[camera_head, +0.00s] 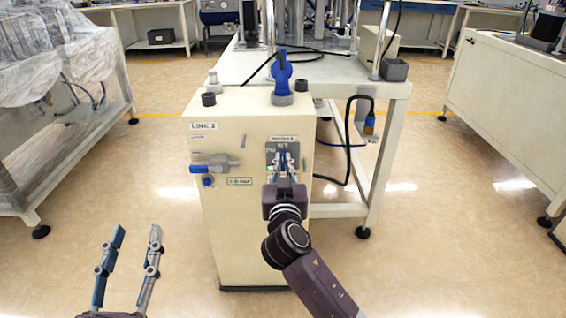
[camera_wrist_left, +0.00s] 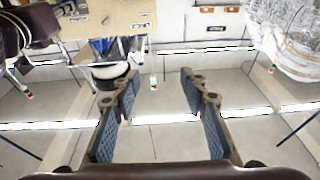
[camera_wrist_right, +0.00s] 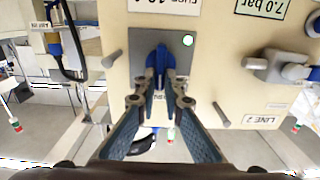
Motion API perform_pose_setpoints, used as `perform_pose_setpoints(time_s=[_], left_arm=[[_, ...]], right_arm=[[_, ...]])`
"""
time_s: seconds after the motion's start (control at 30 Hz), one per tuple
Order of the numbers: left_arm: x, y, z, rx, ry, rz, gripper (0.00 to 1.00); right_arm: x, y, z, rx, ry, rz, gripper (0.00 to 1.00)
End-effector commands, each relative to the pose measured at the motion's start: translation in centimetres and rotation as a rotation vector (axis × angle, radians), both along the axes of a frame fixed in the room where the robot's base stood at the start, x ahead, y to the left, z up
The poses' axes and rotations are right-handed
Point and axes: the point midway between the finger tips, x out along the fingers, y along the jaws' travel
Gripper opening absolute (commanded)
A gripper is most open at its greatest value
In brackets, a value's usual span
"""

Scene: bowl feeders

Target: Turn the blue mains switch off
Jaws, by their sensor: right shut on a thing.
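The blue mains switch (camera_wrist_right: 158,62) sits on a grey plate on the front of a cream cabinet (camera_head: 240,245). In the head view the switch (camera_head: 283,160) is partly hidden by my right gripper. My right gripper (camera_wrist_right: 160,92) is at the switch, its fingertips closed on the two sides of the blue handle. The handle looks upright, in line with the plate's long sides. It also shows in the head view (camera_head: 284,172). My left gripper (camera_head: 137,232) is open and empty, low in front of the cabinet's left side; its spread fingers show in the left wrist view (camera_wrist_left: 158,78).
A side valve with a blue handle (camera_head: 205,165) sticks out left of the switch. Another blue handle (camera_head: 281,70) stands on the cabinet top. Short pegs (camera_wrist_right: 111,58) flank the switch plate. A table (camera_head: 375,90) stands behind. A plastic-covered bench (camera_head: 60,130) is at left.

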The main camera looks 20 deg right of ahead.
Motion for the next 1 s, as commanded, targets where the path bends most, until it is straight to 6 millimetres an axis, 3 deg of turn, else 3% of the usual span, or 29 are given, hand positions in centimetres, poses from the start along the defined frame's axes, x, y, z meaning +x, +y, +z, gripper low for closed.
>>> perform_pose_setpoints(time_s=[0.27, 0.53, 0.77, 1.0], left_arm=[[0.5, 0.3, -3.4, 0.043, 0.160, 0.009, 0.40], [-0.5, 1.5, -10.2, 0.121, 0.471, 0.029, 0.40], [-3.6, 3.1, -16.3, 0.189, 0.761, 0.047, 0.40], [-8.5, 5.0, -21.0, 0.254, 1.047, 0.065, 0.40]], right_arm=[[0.0, 0.1, 0.1, -0.099, 0.031, -0.001, 0.00], [0.1, 0.5, 0.1, -0.314, 0.092, 0.000, 0.00], [0.2, 0.8, 0.0, -0.526, 0.153, 0.001, 0.00], [0.3, 1.0, -0.2, -0.746, 0.216, 0.001, 0.00]])
